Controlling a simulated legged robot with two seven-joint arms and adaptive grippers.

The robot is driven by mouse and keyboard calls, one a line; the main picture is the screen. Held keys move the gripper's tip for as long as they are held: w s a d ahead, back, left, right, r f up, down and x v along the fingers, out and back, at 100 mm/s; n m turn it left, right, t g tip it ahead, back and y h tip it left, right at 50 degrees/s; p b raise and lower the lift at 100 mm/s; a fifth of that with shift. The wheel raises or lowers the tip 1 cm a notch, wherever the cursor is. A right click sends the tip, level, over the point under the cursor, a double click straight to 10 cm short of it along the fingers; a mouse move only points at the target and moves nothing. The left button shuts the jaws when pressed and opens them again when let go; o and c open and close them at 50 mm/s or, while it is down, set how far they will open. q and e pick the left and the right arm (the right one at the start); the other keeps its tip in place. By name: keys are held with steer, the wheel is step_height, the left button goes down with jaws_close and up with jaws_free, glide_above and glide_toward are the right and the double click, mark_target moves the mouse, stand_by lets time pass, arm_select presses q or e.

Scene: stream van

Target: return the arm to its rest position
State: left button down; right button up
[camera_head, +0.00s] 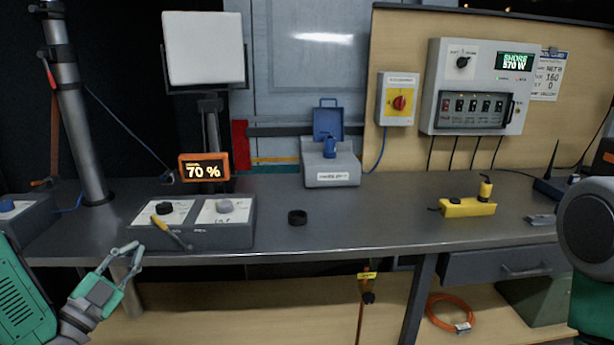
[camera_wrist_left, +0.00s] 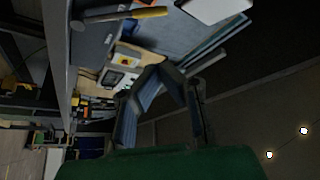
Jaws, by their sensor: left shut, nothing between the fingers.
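My left gripper (camera_head: 138,247) is low at the left in the head view, in front of the bench's front edge and below the control box with two knobs. Its fingertips come together with nothing between them. The left wrist view also shows its two dark fingers (camera_wrist_left: 165,68) meeting at the tips. My green left forearm (camera_head: 22,300) comes in from the lower left corner. Part of my right arm (camera_head: 592,235) shows at the right edge; its gripper is out of view.
The grey bench (camera_head: 380,210) spans the view. A lower shelf (camera_head: 250,320) lies beneath.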

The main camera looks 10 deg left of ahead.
arm_select(q)
steer(key=s+d+f+n+g, duration=0.2)
steer(key=s+d+f+g, duration=0.15)
steer(key=f, duration=0.35)
steer(key=s+d+f+n+g+y, duration=0.1)
steer(key=s+d+f+n+g, duration=0.15)
steer(key=d+f+g, duration=0.35)
steer(key=s+d+f+n+g, duration=0.2)
steer(key=s+d+f, duration=0.2)
steer(key=f, duration=0.4)
steer(key=s+f+n+g+y, duration=0.1)
steer(key=s+f+n+g, duration=0.1)
steer(key=s, duration=0.8)
steer(key=s+d+f+n+g+y, duration=0.1)
steer(key=s+f+g, duration=0.4)
steer(key=s, duration=0.5)
steer(key=shift+s+n+g+y, duration=0.4)
steer(key=shift+n+g, duration=0.45)
steer(key=shift+g, duration=0.2)
steer(key=shift+a+f, duration=0.2)
